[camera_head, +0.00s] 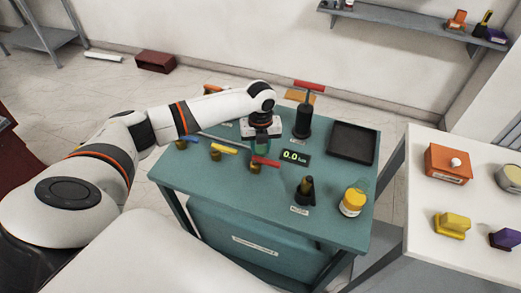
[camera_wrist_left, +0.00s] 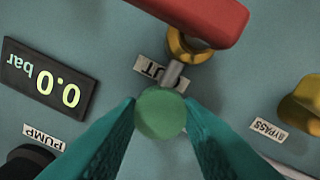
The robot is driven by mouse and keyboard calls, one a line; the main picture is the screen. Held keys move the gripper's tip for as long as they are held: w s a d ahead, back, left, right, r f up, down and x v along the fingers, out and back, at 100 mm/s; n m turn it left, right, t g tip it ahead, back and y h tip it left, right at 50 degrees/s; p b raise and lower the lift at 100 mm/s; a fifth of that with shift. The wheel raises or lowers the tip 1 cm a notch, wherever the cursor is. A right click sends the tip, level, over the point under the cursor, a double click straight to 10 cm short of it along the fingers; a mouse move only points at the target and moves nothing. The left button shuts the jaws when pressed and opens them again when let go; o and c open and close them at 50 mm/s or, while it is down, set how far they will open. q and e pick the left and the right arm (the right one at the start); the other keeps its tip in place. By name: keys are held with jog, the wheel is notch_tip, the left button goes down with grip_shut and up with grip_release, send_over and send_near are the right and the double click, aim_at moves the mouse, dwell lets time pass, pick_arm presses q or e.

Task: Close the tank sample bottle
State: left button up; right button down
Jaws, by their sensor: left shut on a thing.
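My left gripper (camera_head: 262,142) reaches down over the teal cart, behind the red valve handle (camera_head: 265,161). In the left wrist view its two teal fingers (camera_wrist_left: 161,122) are shut on a small round green thing (camera_wrist_left: 160,113). I cannot tell whether this is the sample bottle or its cap. It sits beside the metal spout below the red handle (camera_wrist_left: 205,18), by the label OUT. A clear bottle with yellow contents and a white label (camera_head: 352,203) stands upright at the cart's right front. My right gripper is not in view.
The teal cart top (camera_head: 330,226) also holds yellow (camera_head: 188,139) and blue (camera_head: 222,148) valve handles, a 0.0 bar display (camera_head: 294,156), a black hand pump (camera_head: 303,120), a dark tray (camera_head: 352,143) and a black funnel-like piece (camera_head: 304,189). A white table (camera_head: 490,255) stands right.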

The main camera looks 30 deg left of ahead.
aim_at(260, 149)
pick_arm(q)
notch_tip(260, 149, up, 9)
jog(key=b, duration=0.1)
jog(key=shift+f, duration=0.15)
